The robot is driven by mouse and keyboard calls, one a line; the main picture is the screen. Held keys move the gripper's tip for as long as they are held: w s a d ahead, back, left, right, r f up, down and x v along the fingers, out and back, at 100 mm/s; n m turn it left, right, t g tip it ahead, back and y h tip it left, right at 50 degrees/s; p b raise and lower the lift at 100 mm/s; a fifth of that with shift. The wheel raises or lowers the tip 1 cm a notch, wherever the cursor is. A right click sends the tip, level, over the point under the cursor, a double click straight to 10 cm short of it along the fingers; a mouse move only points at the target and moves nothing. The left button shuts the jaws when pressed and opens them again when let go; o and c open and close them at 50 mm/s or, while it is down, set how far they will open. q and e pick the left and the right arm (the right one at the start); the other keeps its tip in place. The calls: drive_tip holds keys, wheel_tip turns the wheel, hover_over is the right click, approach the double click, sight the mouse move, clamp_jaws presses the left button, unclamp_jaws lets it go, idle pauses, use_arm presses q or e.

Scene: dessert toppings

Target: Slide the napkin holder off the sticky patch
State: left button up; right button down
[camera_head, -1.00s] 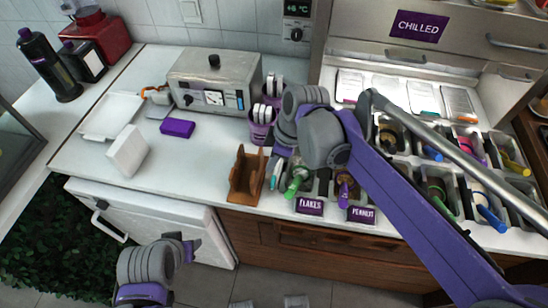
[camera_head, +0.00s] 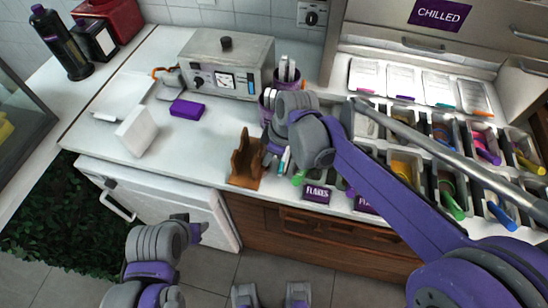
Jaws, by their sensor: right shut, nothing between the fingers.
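The napkin holder, a brown wooden stand with raised ends (camera_head: 246,164), is upright near the counter's front edge, left of the topping bins. My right gripper (camera_head: 268,153) is shut and empty, low at the holder's right side. It appears to touch the holder, but the contact is partly hidden. The sticky patch cannot be made out on the counter. My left gripper (camera_head: 198,228) is in front of the white cabinet door, away from the holder; its fingers are too small to read.
A purple sponge (camera_head: 187,109), white block (camera_head: 137,131) and white tray (camera_head: 122,95) lie to the left. A metal appliance (camera_head: 226,65) stands behind. Topping bins with a FLAKES label (camera_head: 316,194) are close on the right. Counter left of the holder is clear.

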drive_tip(key=w+a, duration=0.1)
drive_tip(key=a, duration=0.3)
drive_tip(key=w+a, duration=0.2)
drive_tip(key=a, duration=0.3)
drive_tip(key=w+a, duration=0.2)
drive_tip(key=a, duration=0.3)
drive_tip(key=shift+a, duration=0.15)
use_arm(q)
drive_tip(key=shift+r, duration=0.15)
drive_tip(key=shift+r, duration=0.1)
use_arm(e)
drive_tip(key=shift+r, duration=0.1)
